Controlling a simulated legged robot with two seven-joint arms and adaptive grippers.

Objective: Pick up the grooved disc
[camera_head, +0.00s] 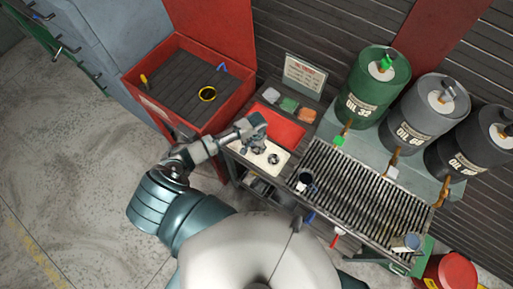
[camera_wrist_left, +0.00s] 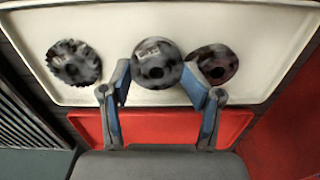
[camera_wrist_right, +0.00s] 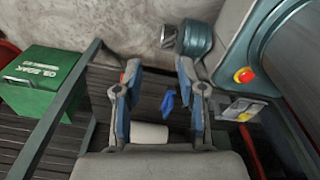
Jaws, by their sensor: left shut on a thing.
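My left gripper (camera_head: 258,143) is over the white tray (camera_head: 285,148) on the workbench. In the left wrist view, its fingers (camera_wrist_left: 158,82) are shut on a dark round disc with a centre hole, the grooved disc (camera_wrist_left: 157,62). Grooves on its rim are too blurred to make out. A toothed dark disc (camera_wrist_left: 75,64) lies left of it on the white tray (camera_wrist_left: 110,14). A reddish-dark disc (camera_wrist_left: 222,62) is at its right, partly behind a finger. My right gripper (camera_wrist_right: 158,70) is open and empty in the right wrist view, away from the tray.
A red tray (camera_head: 276,125) adjoins the white one. A red-walled bin (camera_head: 185,84) stands at the left. A green box (camera_wrist_right: 40,80) shows in the right wrist view.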

